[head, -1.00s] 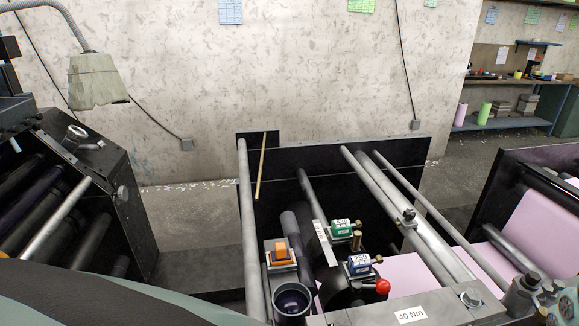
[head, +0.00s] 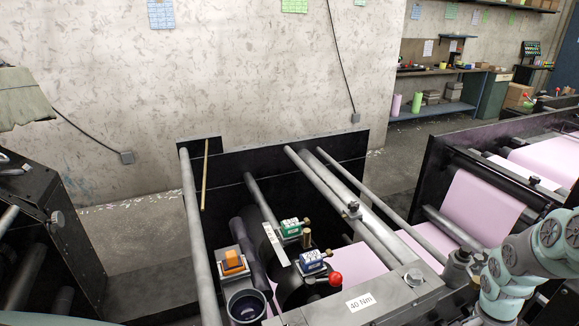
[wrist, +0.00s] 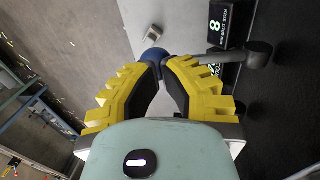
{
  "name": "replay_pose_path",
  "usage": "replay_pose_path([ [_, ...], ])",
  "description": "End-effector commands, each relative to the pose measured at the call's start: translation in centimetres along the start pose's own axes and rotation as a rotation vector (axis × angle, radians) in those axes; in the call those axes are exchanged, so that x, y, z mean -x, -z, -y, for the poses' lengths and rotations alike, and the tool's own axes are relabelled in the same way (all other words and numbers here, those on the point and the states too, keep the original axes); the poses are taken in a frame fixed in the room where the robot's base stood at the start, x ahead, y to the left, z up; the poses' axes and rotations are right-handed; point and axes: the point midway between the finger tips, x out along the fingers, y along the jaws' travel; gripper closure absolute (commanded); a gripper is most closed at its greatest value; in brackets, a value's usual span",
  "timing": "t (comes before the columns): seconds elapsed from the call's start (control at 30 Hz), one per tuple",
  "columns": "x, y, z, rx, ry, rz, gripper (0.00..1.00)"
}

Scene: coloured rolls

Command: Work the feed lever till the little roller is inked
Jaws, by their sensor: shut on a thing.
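In the wrist view my gripper (wrist: 160,85) has its yellow and black fingers closed around a round blue knob (wrist: 154,56). A grey rod (wrist: 205,58) runs right from near the fingertips to a dark round end; whether it joins the knob is hidden. In the head view my pale green arm is at the lower right, and the gripper itself is out of sight. A short lever with a red ball (head: 335,279) stands beside blue (head: 312,260) and green (head: 291,228) numbering blocks. I cannot tell which roller is the little one, or whether it is inked.
A dark cup (head: 245,306) and an orange piece on a metal block (head: 233,261) sit left of the numbering blocks. Long grey bars (head: 330,185) cross the machine. Pink web (head: 470,225) runs at right. A display reading 8 (wrist: 228,22) is near my gripper.

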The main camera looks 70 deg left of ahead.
Motion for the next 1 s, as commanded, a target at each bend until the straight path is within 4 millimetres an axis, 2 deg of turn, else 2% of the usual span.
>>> replay_pose_path([
  [0.03, 0.7, 0.0, -0.1, 0.001, 0.0, -0.001, 1.0],
  [0.53, 4.5, 0.0, 0.0, 0.002, 0.0, -0.001, 1.0],
  [1.0, 4.6, 0.0, 0.0, 0.0, 0.0, 0.0, 1.0],
])
